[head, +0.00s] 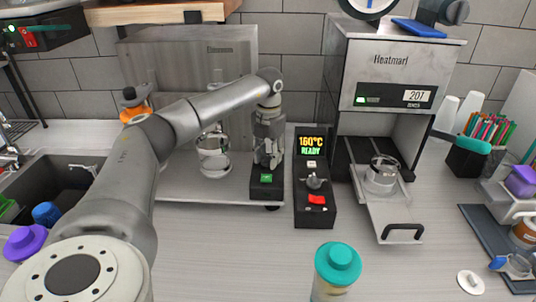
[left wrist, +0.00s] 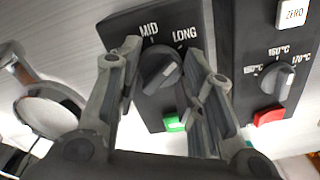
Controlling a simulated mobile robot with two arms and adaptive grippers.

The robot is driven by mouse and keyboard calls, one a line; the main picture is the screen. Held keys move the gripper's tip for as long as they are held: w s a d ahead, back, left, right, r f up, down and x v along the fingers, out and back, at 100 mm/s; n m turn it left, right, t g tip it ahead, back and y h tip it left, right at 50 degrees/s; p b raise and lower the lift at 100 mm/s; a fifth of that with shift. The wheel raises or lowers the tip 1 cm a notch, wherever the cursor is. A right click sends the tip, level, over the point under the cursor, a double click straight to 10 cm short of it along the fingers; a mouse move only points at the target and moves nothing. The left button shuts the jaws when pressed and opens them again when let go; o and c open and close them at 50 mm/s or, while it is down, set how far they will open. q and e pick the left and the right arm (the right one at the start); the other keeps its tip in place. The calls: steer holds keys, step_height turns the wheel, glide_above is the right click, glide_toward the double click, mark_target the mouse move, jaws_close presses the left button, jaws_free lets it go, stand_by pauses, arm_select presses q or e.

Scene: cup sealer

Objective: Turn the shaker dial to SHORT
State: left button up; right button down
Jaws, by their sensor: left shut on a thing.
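The shaker (head: 225,60) stands at the back left, with a clear-and-metal cup (head: 213,160) at it. Its dark control panel (head: 266,190) has a green button and also shows in the left wrist view (left wrist: 119,22). There the round shaker dial (left wrist: 160,70) sits below the labels MID and LONG. Its light mark seems to lean up and right, on the LONG side. The SHORT label does not show. My left gripper (head: 267,160) reaches down over the panel, its fingers (left wrist: 158,75) on either side of the dial and shut on it. My right gripper is out of view.
A separate panel (head: 315,210) with a 160°C READY display, a knob and a red switch stands just right. The heating machine (head: 390,70) with its pulled-out tray (head: 392,215) is further right. A teal-lidded bottle (head: 337,265) stands in front. The sink (head: 60,165) is left.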

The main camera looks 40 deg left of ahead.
arm_select(q)
steer(key=n+p, duration=0.1)
steer(key=n, duration=0.2)
steer(key=shift+r, duration=0.15)
steer(key=n+p, duration=0.1)
steer(key=n, duration=0.2)
steer(key=shift+w+n, duration=0.1)
steer(key=shift+n, duration=0.3)
steer(key=n+p, duration=0.1)
steer(key=n, duration=0.2)
steer(key=shift+a+n, duration=0.1)
steer(key=shift+n, duration=0.3)
steer(key=n+p, duration=0.1)
steer(key=n, duration=0.2)
steer(key=shift+n, duration=0.3)
steer(key=n+p, duration=0.2)
steer(key=n, duration=0.2)
steer(key=shift+n+p, duration=0.55)
steer(key=shift+n, duration=1.75)
steer(key=o, duration=0.9)
steer(key=shift+o, duration=0.7)
